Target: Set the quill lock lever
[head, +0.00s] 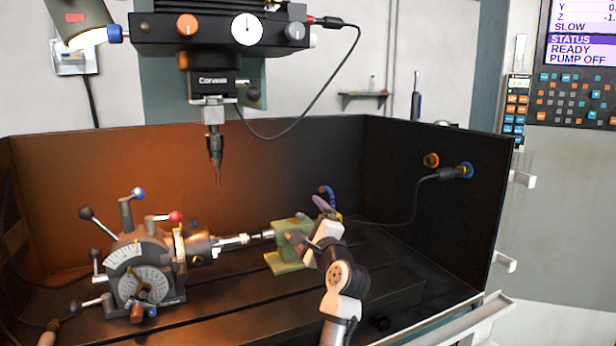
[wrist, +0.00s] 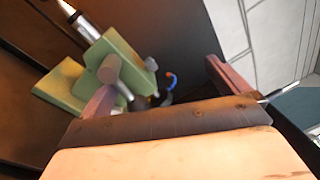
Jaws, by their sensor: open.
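The green tailstock (head: 290,245) stands right of the dividing head, its quill (head: 257,236) pointing left; it also shows at upper left in the wrist view (wrist: 118,50). A grey-brown round knob or lever end (wrist: 108,68) sits on its near side; I cannot tell whether this is the quill lock lever. My gripper (head: 312,222) is beside the tailstock, at its right in the head view, and hides part of it. The left finger is close to the knob in the picture; contact cannot be told.
The dividing head (head: 140,270), with several levers, stands at left on the slotted table (head: 270,305). A spindle with a pointed tool (head: 215,150) hangs above. A dark enclosure wall (head: 420,180) with a cable stands at right. A blue and red curved piece (wrist: 170,80) is beyond the tailstock.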

